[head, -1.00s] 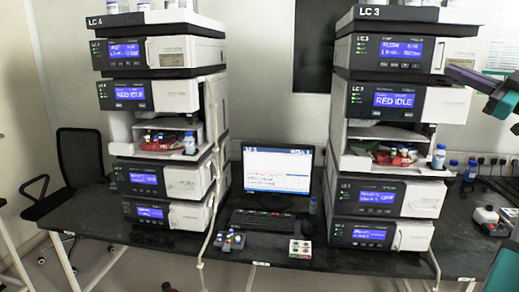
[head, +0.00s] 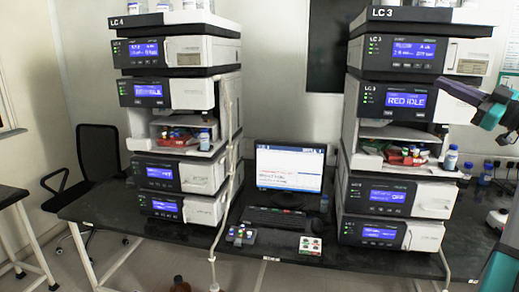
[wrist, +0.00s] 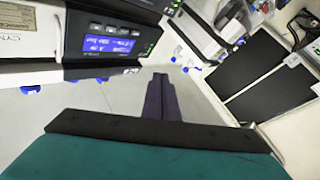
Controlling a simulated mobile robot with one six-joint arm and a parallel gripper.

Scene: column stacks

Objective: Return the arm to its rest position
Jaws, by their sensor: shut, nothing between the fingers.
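My gripper (head: 442,83) is at the right edge of the head view, in front of the right-hand LC 3 stack (head: 405,101). Its dark purple fingers point left, level with the stack's upper modules. In the wrist view the fingers (wrist: 160,80) lie together, shut, with nothing between them. A module with a blue screen (wrist: 108,40) shows close by at the upper left there. My teal arm link shows at the head view's right edge; the rest of the arm is out of frame.
The LC 4 stack (head: 172,94) stands on the left of the dark bench (head: 285,262). A monitor (head: 290,167) and keyboard (head: 273,217) sit between the stacks. Bottles, one a blue-capped bottle (head: 450,158), stand by LC 3. A black chair (head: 100,155) is at the left.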

